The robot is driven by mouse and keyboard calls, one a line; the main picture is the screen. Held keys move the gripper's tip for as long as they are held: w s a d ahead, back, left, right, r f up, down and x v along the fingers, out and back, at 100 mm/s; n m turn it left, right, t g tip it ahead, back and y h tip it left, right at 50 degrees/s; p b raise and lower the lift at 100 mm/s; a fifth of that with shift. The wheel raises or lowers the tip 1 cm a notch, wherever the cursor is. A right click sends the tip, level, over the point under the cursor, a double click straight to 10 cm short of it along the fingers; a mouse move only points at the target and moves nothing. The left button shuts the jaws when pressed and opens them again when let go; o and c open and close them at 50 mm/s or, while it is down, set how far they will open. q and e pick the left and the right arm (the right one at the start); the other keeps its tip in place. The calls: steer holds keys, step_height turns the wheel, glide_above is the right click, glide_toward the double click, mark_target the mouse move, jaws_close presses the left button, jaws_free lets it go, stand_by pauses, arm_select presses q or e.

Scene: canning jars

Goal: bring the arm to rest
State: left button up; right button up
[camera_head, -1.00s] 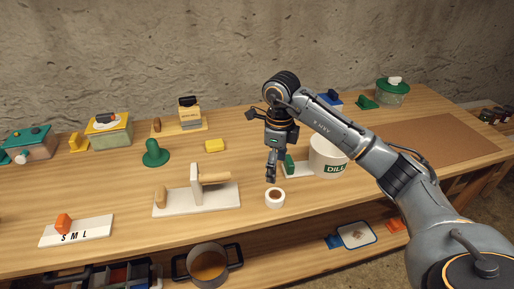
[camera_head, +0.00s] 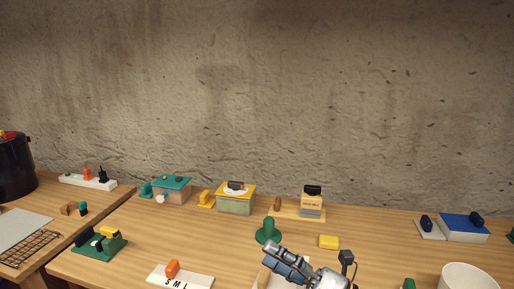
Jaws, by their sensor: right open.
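My right gripper (camera_head: 272,251) is at the bottom edge of the head view, over the front of the wooden workbench (camera_head: 230,268). Its fingers point up and to the left. It is open, and I see nothing held in it. Most of my right arm is cut off by the lower edge. The gripper partly covers a white board (camera_head: 262,282) behind it. A green knob-shaped piece (camera_head: 268,232) stands just beyond the fingers in the picture. My left gripper is not in view.
A yellow block (camera_head: 329,242) lies right of the gripper. A white tub (camera_head: 467,278) is at the lower right. A lettered S M L board (camera_head: 180,279) is at the lower left. Several boxes line the back. A dark pot (camera_head: 14,166) stands at far left.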

steer(key=w+d+f+m+t+h, duration=0.1)
steer(key=d+f+m+t+h, duration=0.1)
steer(key=d+m+t+h, duration=0.65)
steer(key=w+d+f+m+t+h, duration=0.2)
steer(key=d+m+h, duration=0.3)
steer(key=m, duration=0.8)
steer(key=s+d+f+m+g+h, duration=0.3)
steer(key=s+f+m, duration=0.1)
steer(key=f, duration=0.3)
steer(key=s+d+f+m+g+h, duration=0.25)
steer(key=f+m+g+h, duration=0.2)
steer(key=f, duration=0.25)
steer(key=s+a+f+m+g+y, duration=0.1)
steer(key=s+f+m+g, duration=0.1)
steer(key=s+f+g, duration=0.6)
steer(key=s+a+f+m+g+y, duration=0.15)
steer(key=s+f, duration=0.25)
steer(key=s, duration=0.8)
step_height(320, 180, down, 27)
steer(key=s+g, duration=0.1)
steer(key=s, duration=0.2)
steer(key=s+d+f, duration=0.1)
steer(key=s+f, duration=0.6)
steer(key=s, duration=0.1)
steer(key=s+d+f+g, duration=0.1)
steer(key=s+d+f, duration=0.1)
steer(key=s+f, duration=0.6)
steer(key=shift+d+f, duration=0.2)
steer(key=shift+d, duration=0.1)
